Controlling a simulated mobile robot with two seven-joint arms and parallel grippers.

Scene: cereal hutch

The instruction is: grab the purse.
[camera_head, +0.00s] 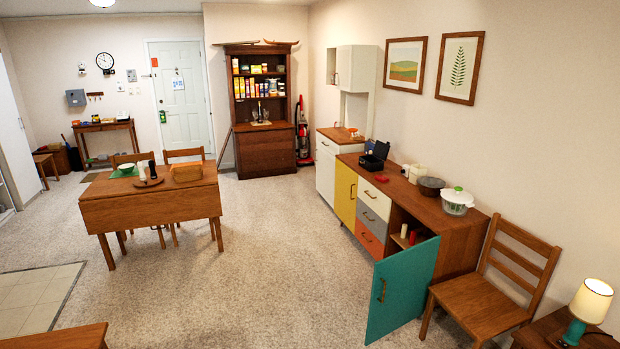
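I cannot make out a purse for certain in the head view. A small black item that looks like an open case (373,157) sits on the wooden sideboard (463,232) at the right. A brown box-like or basket-like item (187,173) is on the drop-leaf table (150,207) at the left. Small items too tiny to tell lie on the console table (104,127) by the far wall. Neither of my grippers is in view.
The teal cabinet door (402,289) stands open into the room. A wooden chair (482,302) and a lamp (587,308) are at the right. A hutch (266,150) and red vacuum (303,135) stand at the back. Open carpet (275,250) lies between table and sideboard.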

